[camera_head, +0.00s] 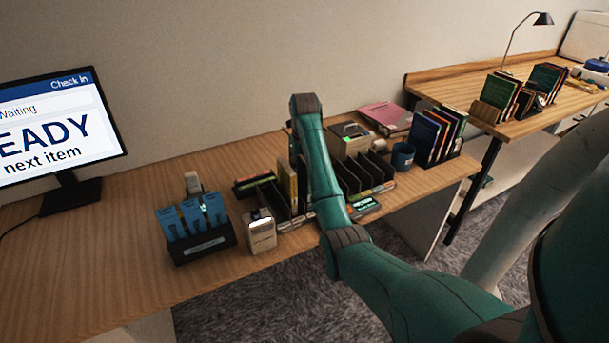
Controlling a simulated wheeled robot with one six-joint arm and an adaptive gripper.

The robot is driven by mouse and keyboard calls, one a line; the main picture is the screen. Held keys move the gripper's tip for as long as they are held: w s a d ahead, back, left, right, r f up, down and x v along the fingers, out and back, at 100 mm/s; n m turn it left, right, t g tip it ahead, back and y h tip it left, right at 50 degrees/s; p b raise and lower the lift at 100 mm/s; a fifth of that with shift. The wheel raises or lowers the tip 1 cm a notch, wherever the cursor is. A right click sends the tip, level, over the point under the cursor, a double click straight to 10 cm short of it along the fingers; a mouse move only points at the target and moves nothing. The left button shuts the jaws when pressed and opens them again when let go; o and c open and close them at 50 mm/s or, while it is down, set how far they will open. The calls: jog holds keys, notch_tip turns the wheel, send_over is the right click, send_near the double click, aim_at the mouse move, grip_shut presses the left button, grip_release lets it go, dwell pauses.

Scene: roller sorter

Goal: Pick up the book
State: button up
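Several books are in view, and I cannot tell which one the task means. A yellow book (286,183) stands upright at the left of a black slotted sorter (352,178), just left of my arm. More upright books (435,135) stand in a holder on the right of the desk. My arm reaches up over the sorter and covers part of it. My gripper is hidden behind the arm, so its fingers and anything in them do not show.
A monitor (60,127) stands on the left of the wooden desk (110,245). A holder with blue cards (195,235) and a small beige device (261,231) stand near the front edge. A blue mug (402,155) is right of the sorter. Another table with books (500,95) stands beyond.

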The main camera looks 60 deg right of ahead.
jog(key=shift+f, duration=0.25)
grip_shut()
jog(key=shift+r, duration=0.1)
jog(key=shift+r, duration=0.1)
